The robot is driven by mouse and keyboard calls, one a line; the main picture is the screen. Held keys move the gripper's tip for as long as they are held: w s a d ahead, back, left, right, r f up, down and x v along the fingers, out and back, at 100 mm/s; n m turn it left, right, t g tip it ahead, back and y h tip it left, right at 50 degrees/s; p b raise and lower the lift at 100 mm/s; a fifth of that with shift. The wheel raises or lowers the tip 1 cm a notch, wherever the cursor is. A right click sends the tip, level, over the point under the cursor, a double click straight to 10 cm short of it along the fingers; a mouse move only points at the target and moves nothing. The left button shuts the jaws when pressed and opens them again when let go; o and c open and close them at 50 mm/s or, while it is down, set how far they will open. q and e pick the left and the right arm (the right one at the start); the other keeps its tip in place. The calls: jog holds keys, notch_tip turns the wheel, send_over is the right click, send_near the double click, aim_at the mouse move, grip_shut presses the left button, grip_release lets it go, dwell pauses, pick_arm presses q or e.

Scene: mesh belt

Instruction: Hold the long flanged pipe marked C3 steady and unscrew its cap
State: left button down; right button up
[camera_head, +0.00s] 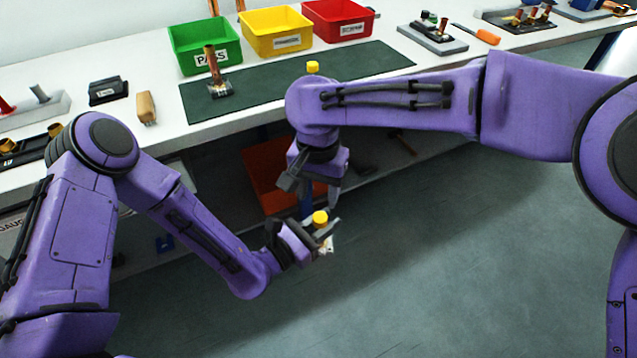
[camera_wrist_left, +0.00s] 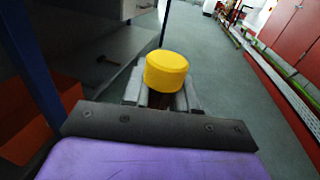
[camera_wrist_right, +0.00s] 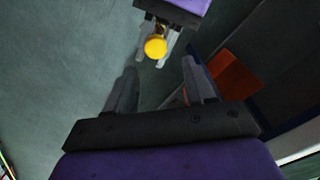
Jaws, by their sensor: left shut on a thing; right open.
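The pipe marked C3 is mostly hidden in my left gripper (camera_head: 326,232), which is shut on it in front of the table. Its yellow cap (camera_head: 320,218) sits on top, and a bit of white label shows below. In the left wrist view the cap (camera_wrist_left: 166,70) stands above the closed fingers, with a little dark pipe under it. The mark cannot be read. My right gripper (camera_head: 312,188) is open and empty, above the cap and apart from it. In the right wrist view the cap (camera_wrist_right: 155,47) lies beyond the open fingers (camera_wrist_right: 160,90).
The table (camera_head: 160,78) carries a green mat (camera_head: 300,80) with an upright copper pipe (camera_head: 212,72) and another yellow cap (camera_head: 312,67). Green (camera_head: 203,43), yellow (camera_head: 277,32) and red (camera_head: 338,20) bins stand behind. An orange bin (camera_head: 268,172) is below the table. The floor (camera_head: 450,230) is clear.

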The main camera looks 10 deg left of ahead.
aim_at(318, 215)
notch_tip(318, 215, down, 6)
jog(key=shift+f, duration=0.15)
jog(key=shift+c, duration=0.3)
